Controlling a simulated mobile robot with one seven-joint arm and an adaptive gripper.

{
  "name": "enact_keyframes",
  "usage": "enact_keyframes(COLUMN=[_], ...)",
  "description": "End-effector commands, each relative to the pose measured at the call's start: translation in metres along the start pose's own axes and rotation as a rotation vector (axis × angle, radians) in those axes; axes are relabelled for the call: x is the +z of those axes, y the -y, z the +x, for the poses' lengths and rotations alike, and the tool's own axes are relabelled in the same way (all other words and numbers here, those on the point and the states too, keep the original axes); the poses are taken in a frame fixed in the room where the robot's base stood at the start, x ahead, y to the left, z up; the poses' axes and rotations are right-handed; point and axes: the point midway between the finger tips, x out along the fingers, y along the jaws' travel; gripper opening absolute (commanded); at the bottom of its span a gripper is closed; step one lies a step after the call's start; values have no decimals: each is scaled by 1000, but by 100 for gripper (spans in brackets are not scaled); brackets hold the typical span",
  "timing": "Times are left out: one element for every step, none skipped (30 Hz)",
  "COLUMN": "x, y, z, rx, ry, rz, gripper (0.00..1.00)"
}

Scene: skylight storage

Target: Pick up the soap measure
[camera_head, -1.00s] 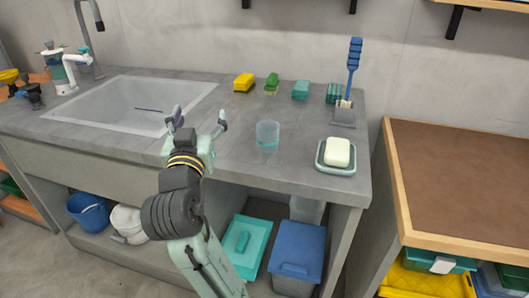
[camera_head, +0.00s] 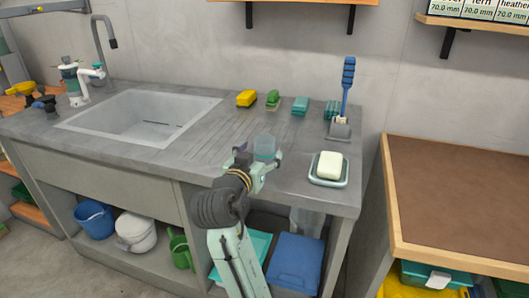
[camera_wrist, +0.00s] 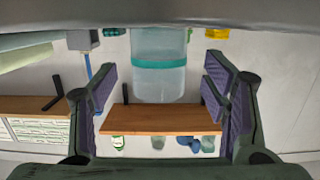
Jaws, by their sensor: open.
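The soap measure appears to be a small translucent cup (camera_head: 265,146) with a teal band, upright near the front of the grey counter. In the wrist view the cup (camera_wrist: 158,62) appears at top centre, across the gap between my fingers. My gripper (camera_head: 258,162) is at the near side of the cup and hides its lower part in the head view. In the wrist view my gripper (camera_wrist: 160,92) is open, with one purple-padded finger on each side of the gap. I cannot tell whether the fingertips reach past the cup.
A soap bar (camera_head: 329,166) on a dish (camera_head: 315,181) stands close on the right. Sponges (camera_head: 247,98) and a blue brush (camera_head: 347,85) in a holder are behind. The sink (camera_head: 135,118) is left; ribbed counter between is clear.

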Motion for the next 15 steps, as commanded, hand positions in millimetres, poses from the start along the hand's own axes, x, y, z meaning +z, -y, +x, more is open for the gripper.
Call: enact_keyframes(x=[-5,-5,-6,-5,-4,-4,-4,-3,-3,-3,-3,-2,-2,-2,-2], y=[-2,-2,-3,-2,-2,-1,-1,-1,-1,-1,-1,-1,-1,-1,-1], z=[9,14,20,24,28,32,35,37,39,40,40,40,40,40,40], rx=[5,5,5,4,3,2,2,2,2,1,1,0,0,0,0], ry=[2,2,2,2,2,1,1,1,0,0,-1,-1,-1,-1,-1], rz=[-2,-2,-2,-2,-2,-2,-2,-2,-1,-1,-1,0,0,0,0], gripper=[68,68,68,68,68,68,68,68,68,68,68,68,68,68,68])
